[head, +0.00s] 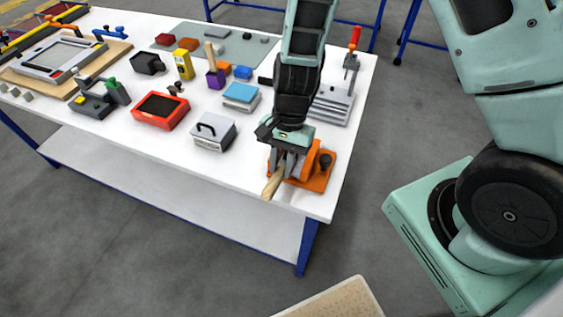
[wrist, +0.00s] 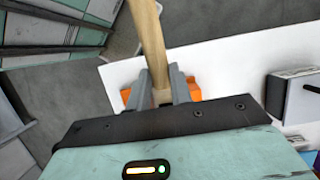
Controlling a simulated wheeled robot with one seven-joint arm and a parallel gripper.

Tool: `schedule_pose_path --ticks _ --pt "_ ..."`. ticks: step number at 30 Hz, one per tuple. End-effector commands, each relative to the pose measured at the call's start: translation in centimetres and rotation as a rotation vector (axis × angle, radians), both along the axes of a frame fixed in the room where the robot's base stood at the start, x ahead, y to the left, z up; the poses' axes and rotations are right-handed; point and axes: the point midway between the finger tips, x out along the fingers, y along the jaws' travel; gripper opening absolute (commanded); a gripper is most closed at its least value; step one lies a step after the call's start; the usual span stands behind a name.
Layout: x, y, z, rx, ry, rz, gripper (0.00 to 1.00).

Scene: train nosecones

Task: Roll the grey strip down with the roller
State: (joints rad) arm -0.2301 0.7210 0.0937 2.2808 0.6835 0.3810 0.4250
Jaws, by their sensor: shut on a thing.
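My gripper (head: 287,164) is at the near right corner of the white table, low over an orange stand (head: 318,181). In the wrist view its two grey fingers (wrist: 162,88) are closed around a light wooden handle (wrist: 148,38), which looks like the roller's handle. The handle (head: 271,187) points toward the table's front edge. The roller's head is hidden by my gripper and the stand, so I cannot tell whether it touches the stand. I cannot make out the grey strip for sure in either view.
A grey box with a black handle (head: 213,132) stands left of my gripper, and a red tray (head: 160,110) is beyond it. A grey press with a red-handled lever (head: 335,95) is behind. The table's front edge is close to the stand.

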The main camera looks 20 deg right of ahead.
Motion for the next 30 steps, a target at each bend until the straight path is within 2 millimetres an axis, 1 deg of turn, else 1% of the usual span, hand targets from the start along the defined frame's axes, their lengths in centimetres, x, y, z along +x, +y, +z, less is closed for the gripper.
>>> schedule_pose_path --ticks 8,19,30 --pt "0.08 -0.11 0.04 0.000 0.000 -0.001 0.00" --pt "0.76 -0.76 0.08 0.000 0.000 0.000 0.00" --pt "0.76 -0.78 0.08 0.001 0.001 0.000 0.00"
